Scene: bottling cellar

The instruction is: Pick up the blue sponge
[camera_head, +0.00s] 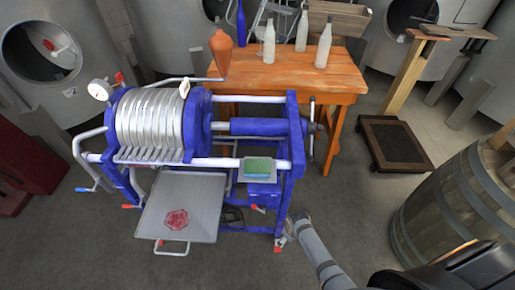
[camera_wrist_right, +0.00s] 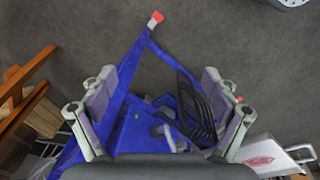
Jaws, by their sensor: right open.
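The sponge (camera_head: 258,167), green on top with a blue lower part, lies on a small grey plate (camera_head: 243,178) at the right end of the blue filter press (camera_head: 265,127). My right gripper (camera_head: 292,226) is low beside the press's right leg, below and to the right of the sponge, apart from it. In the right wrist view my right gripper (camera_wrist_right: 158,105) has its fingers spread wide with nothing held between them; the blue frame and floor show beyond. I cannot make out the sponge in that view. My left gripper is not in view.
A grey drip tray (camera_head: 205,195) with a red stain juts out from the press. A wooden table (camera_head: 285,75) with several bottles stands behind. A barrel (camera_head: 440,210) and a dark dolly (camera_head: 395,143) are at right.

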